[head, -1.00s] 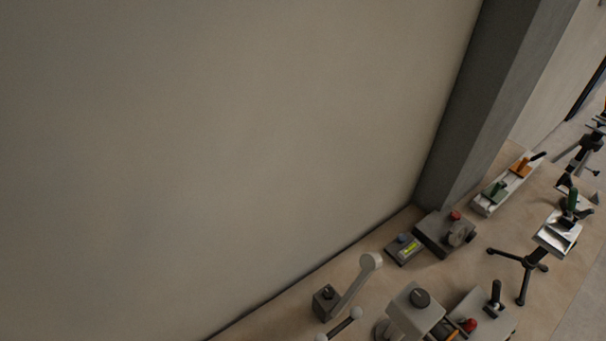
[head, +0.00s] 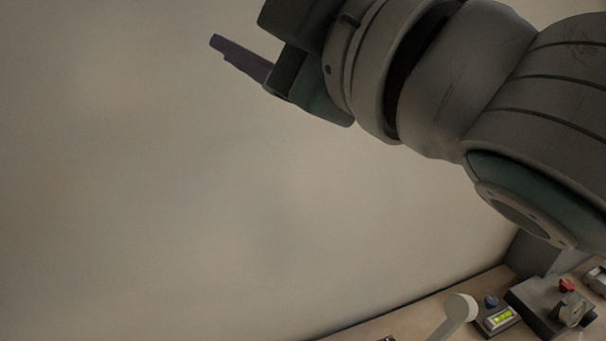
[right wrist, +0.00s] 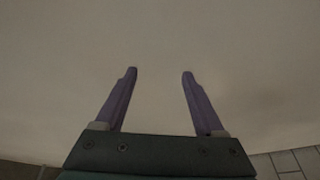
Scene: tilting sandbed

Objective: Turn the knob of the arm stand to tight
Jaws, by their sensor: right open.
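A pale arm with a round head (head: 460,308), which looks like part of the arm stand, rises at the bottom edge of the head view. The rest of that stand is cut off below, and I cannot make out its knob. My right gripper (head: 238,58) is high in the head view, in front of the wall and well up and left of the pale arm. In the right wrist view my right gripper (right wrist: 160,73) is open, with its two purple fingers apart and nothing between them. My left gripper is not in view.
A plain beige wall (head: 200,220) fills most of the head view. On the bench at bottom right are a small device with a yellow-green display (head: 499,319) and a dark box with a red knob (head: 566,285). A grey pillar (head: 535,255) stands behind them.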

